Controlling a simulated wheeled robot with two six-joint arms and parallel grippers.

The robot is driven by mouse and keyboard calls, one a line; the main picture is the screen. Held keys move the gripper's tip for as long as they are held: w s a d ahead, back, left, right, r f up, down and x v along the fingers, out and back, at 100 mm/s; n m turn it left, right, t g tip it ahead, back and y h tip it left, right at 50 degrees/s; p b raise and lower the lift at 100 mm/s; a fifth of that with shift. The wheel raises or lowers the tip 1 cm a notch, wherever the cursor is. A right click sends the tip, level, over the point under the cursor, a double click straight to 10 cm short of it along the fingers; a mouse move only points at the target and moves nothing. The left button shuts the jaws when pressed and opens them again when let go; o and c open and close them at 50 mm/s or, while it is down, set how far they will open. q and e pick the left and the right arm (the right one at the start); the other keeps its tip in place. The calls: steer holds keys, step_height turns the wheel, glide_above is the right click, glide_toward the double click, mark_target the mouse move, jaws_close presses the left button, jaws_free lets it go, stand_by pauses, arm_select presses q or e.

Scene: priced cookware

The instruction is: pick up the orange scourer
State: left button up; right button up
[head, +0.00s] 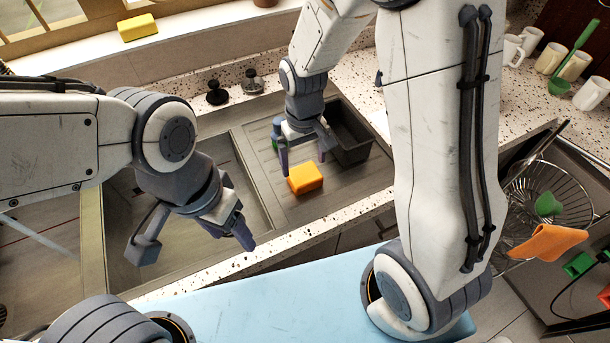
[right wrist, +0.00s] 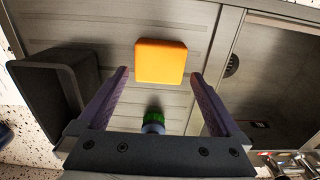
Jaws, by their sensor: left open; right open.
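The orange scourer (head: 306,178) lies on the ribbed drainboard of the sink, near its front edge. My right gripper (head: 302,160) points down just behind it, open and empty. In the right wrist view the scourer (right wrist: 161,61) shows whole, just beyond the tips of my open right gripper (right wrist: 160,76) and lined up with the gap between them. Whether the fingers touch it, I cannot tell; they look apart from it. My left gripper (head: 193,240) is open and empty over the sink basin at the left.
A dark bin (head: 348,140) stands right of my right gripper. A small green-topped item (right wrist: 153,117) stands behind the scourer. A yellow block (head: 138,27) sits on the windowsill. A wire basket (head: 515,195) and an orange cloth (head: 548,242) are at the right.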

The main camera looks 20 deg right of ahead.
mark_target(305, 174)
steer(key=shift+f+p, duration=0.45)
steer(key=shift+f, duration=2.35)
steer(key=shift+c, duration=0.3)
steer(key=c, duration=0.9)
